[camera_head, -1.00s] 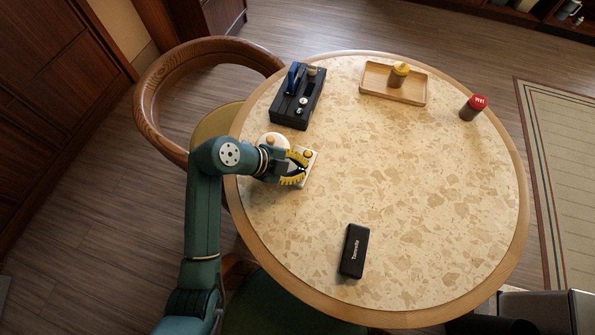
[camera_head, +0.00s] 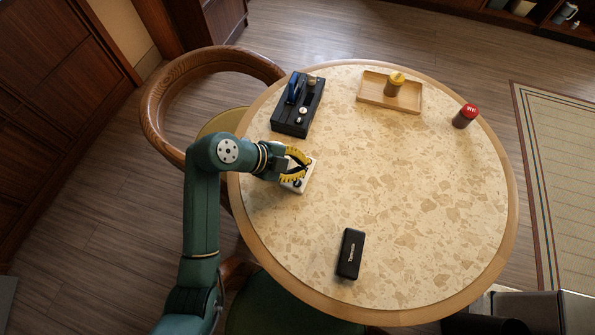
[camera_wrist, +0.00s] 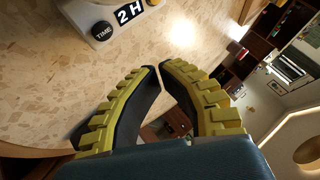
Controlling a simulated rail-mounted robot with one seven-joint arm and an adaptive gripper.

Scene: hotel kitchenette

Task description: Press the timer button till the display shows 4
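The timer is a small white box (camera_head: 301,186) on the left part of the round table, partly hidden by my gripper. In the wrist view the timer (camera_wrist: 84,14) is cut off by the top edge. Its black display (camera_wrist: 130,12) reads "2 H". A round black button marked TIME (camera_wrist: 102,30) sits on it, and part of a yellow-orange button shows at the top edge. My gripper (camera_wrist: 160,66) has black fingers with yellow ridges, its tips brought together with nothing between them. In the head view my gripper (camera_head: 308,166) is over the timer; contact cannot be told.
A black caddy (camera_head: 287,122) with tools stands behind the timer. A wooden tray (camera_head: 372,92) holding a yellow-topped jar (camera_head: 394,84), a red-capped bottle (camera_head: 465,116) and a black case (camera_head: 351,254) are farther off. The table's middle is clear.

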